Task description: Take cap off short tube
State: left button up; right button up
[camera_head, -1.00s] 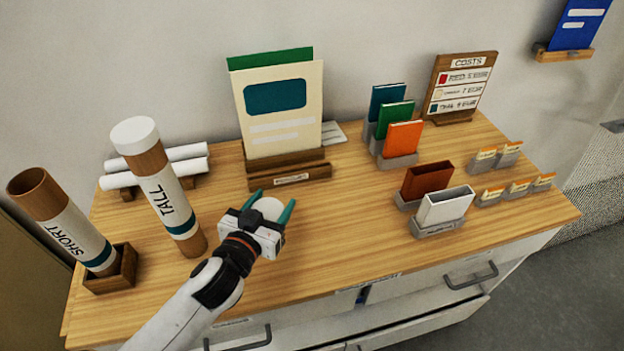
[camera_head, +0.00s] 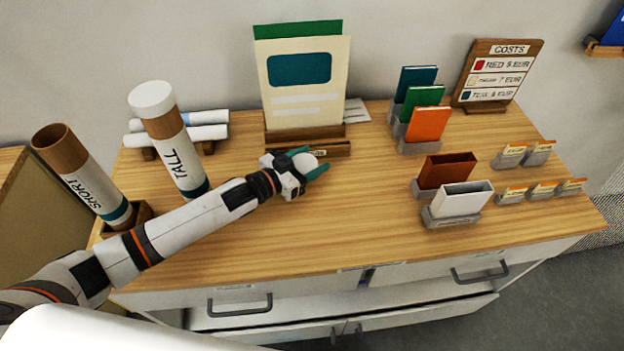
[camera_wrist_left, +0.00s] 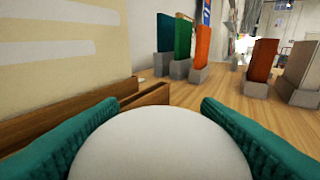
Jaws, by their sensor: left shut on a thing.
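The short tube (camera_head: 92,183) stands tilted in a wooden holder (camera_head: 128,214) at the left of the table, its top open and bare. My left gripper (camera_head: 312,168) is in front of the stand with the large card, its teal fingers shut on a round white cap (camera_head: 303,162). In the left wrist view the cap (camera_wrist_left: 160,145) fills the bottom middle between the two fingers. I cannot tell whether the cap touches the table. The tall tube (camera_head: 178,150) stands beside the short one with its white cap (camera_head: 152,98) on. My right gripper is not in view.
Behind the gripper is a wooden stand (camera_head: 308,149) with a large card (camera_head: 300,85). White rolls (camera_head: 195,134) lie behind the tall tube. Book holders (camera_head: 425,133) and open boxes (camera_head: 457,201) stand to the right. The table's front middle (camera_head: 330,230) is clear.

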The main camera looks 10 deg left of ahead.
pick_arm(q)
notch_tip(320, 180, down, 4)
jog(key=b, duration=0.3)
jog(key=shift+f+b, duration=0.15)
jog(key=shift+b, duration=0.15)
jog(key=shift+f, duration=0.1)
jog(key=o, duration=0.8)
